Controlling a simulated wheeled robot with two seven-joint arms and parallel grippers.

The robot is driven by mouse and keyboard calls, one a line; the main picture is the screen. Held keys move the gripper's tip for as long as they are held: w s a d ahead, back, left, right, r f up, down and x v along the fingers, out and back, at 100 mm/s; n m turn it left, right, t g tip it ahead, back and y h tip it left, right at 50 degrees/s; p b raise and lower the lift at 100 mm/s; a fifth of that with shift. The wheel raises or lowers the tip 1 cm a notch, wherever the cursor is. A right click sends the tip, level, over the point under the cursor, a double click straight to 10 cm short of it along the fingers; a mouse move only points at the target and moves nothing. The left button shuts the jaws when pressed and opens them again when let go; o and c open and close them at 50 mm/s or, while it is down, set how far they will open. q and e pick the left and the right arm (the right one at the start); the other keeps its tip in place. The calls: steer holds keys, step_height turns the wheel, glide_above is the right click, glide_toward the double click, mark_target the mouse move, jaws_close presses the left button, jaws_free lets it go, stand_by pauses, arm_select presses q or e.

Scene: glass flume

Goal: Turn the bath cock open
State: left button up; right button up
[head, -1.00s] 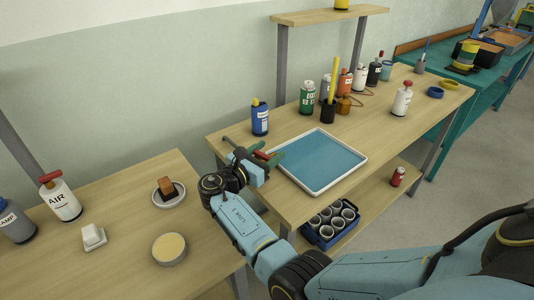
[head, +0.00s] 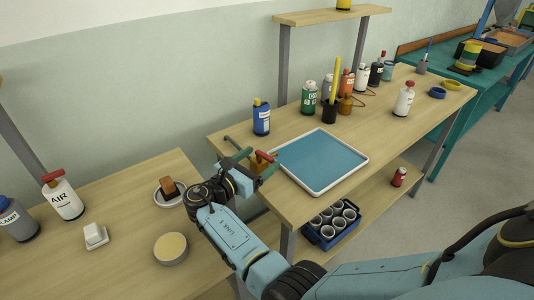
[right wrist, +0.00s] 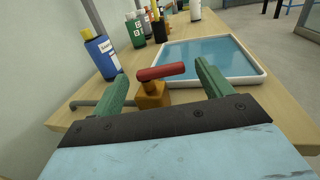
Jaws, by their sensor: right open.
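The bath cock is a brass-coloured body with a red bar handle (right wrist: 161,71) on top, and a grey pipe runs from it to the left. It stands on the wooden bench beside the blue-filled tray (head: 318,160). In the head view its red handle (head: 265,157) shows partly behind my right gripper (head: 256,163). My right gripper (right wrist: 160,88) is open, with one green finger on each side of the cock in the right wrist view. The handle lies between the fingers, apart from both. My left gripper is not in view.
A blue bottle (head: 261,117) stands behind the cock. Several bottles and a cup with a yellow stick (head: 330,105) stand at the back of the bench. A lower bench (head: 120,200) at left holds an AIR bottle (head: 63,196) and dishes.

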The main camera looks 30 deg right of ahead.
steer(key=v, duration=0.8)
steer(key=shift+a, duration=0.35)
steer(key=shift+s, duration=0.15)
